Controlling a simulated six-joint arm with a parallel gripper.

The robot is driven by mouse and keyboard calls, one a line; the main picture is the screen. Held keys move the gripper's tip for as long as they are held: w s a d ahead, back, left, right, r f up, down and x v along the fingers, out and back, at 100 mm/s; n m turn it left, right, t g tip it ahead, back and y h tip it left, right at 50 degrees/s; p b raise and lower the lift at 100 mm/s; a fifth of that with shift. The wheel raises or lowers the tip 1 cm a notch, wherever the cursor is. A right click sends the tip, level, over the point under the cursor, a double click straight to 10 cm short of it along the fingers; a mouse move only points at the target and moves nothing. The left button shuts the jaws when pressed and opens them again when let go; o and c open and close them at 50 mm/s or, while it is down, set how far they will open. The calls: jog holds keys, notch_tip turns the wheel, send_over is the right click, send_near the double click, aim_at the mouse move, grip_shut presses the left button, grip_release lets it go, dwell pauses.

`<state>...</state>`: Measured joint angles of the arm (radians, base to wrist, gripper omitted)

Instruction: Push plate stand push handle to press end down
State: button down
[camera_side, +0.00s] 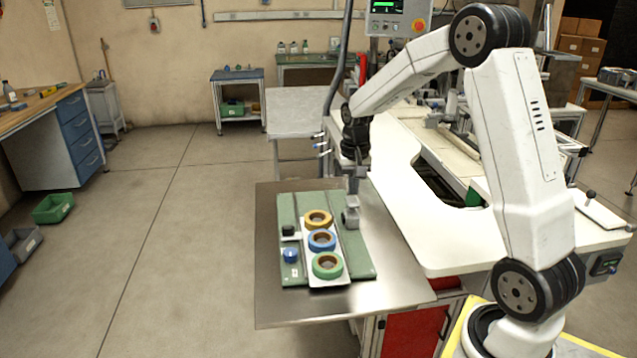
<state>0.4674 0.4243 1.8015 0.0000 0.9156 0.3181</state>
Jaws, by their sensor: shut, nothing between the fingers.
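My gripper (351,222) points down over the right part of the green plate stand (359,262), beside the yellow tape reel. It is shut and holds nothing. Whether its tip touches the stand I cannot tell. A white plate (324,281) on the stand bears a yellow reel (318,217), a blue reel (321,239) and a green reel (327,265) in a row. A small black part (288,231) and a blue round knob (290,256) sit on the left part of the stand. Which of these is the push handle I cannot tell.
The stand lies on a metal tabletop (270,305) with bare margin around it. A white curved table (440,259) adjoins it on the right, under my arm. A grey hose (337,75) hangs behind my wrist. Open floor lies to the left.

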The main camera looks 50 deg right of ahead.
aim_at(353, 200)
jog(key=shift+f, duration=1.7)
dwell(6.2)
